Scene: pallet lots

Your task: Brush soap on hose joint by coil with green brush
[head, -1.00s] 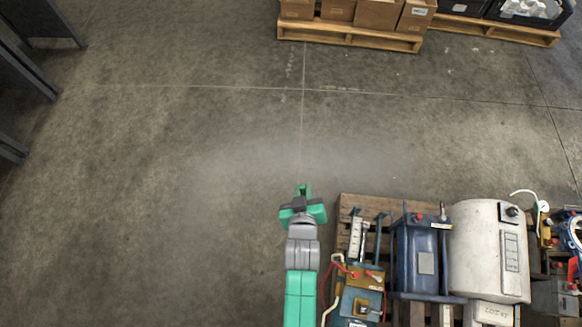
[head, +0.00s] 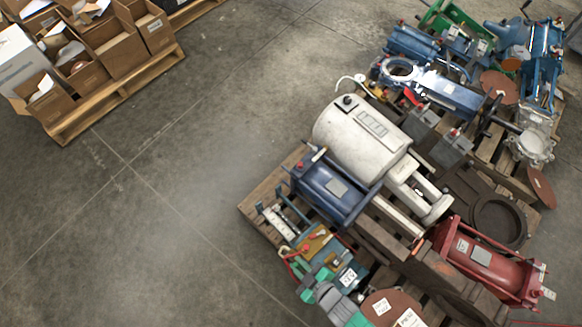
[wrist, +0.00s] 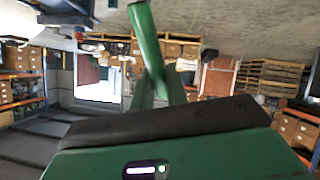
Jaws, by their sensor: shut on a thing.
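My gripper (head: 306,273) is in the lower middle of the head view, seen from above against the near end of the loaded pallet. In the wrist view it is shut on a green brush (wrist: 147,42), whose round green handle stands up past the black palm bar. The brush's bristles cannot be made out. A red hose (head: 286,262) shows just left of my gripper beside a yellow-and-blue unit (head: 318,243). A pale curved hose (head: 347,79) is at the white tank. I cannot tell which hose joint is by a coil.
The pallet carries a white tank (head: 350,140), a blue tank (head: 325,185), a red machine (head: 490,262) and a brown disc (head: 388,302) near my arm. Another pallet (head: 130,92) with open cartons stands at upper left. The floor (head: 150,220) between is clear.

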